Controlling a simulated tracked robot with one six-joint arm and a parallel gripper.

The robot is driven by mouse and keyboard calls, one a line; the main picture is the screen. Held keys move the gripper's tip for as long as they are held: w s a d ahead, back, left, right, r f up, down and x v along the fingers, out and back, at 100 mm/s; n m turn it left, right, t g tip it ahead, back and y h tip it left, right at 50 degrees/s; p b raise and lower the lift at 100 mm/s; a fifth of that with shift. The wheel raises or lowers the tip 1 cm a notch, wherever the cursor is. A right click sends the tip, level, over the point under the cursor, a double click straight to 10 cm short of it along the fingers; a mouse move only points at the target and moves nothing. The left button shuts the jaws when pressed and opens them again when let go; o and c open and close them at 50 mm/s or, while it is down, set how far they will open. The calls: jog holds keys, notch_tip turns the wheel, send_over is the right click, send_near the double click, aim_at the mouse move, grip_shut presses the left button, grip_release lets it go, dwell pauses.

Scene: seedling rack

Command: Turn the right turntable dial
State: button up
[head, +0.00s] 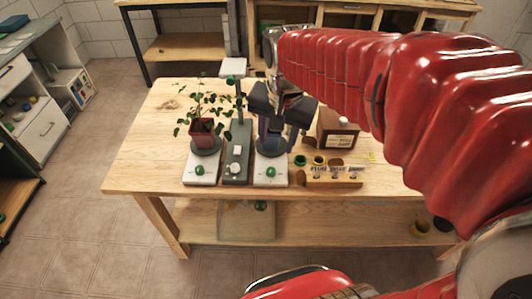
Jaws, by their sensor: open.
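The right turntable (271,178) has a white base with a round dark platter and a green dial (271,171) on its front part. A dark bluish pot (271,132) stands on its platter, partly hidden by my gripper. My gripper (280,115) is open above and around the upper part of this pot, behind the dial and apart from it. I cannot tell whether the fingers touch the pot. The left turntable (202,177) has a matching green dial (199,170) and bears a red pot (202,131) with a leafy seedling.
To the right are a brown box-like holder (337,129), small pots (300,160) and a wooden rack (335,177). The wooden table (140,165) is clear at its left end.

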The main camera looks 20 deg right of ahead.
jog(key=s+a+r+n+t, duration=0.1)
jog(key=s+r+n+t, duration=0.1)
jog(key=s+n, duration=0.5)
jog(key=shift+s+t, duration=0.6)
jog(key=shift+s, duration=1.8)
jog(key=shift+a, duration=0.1)
jog(key=shift+c, duration=0.3)
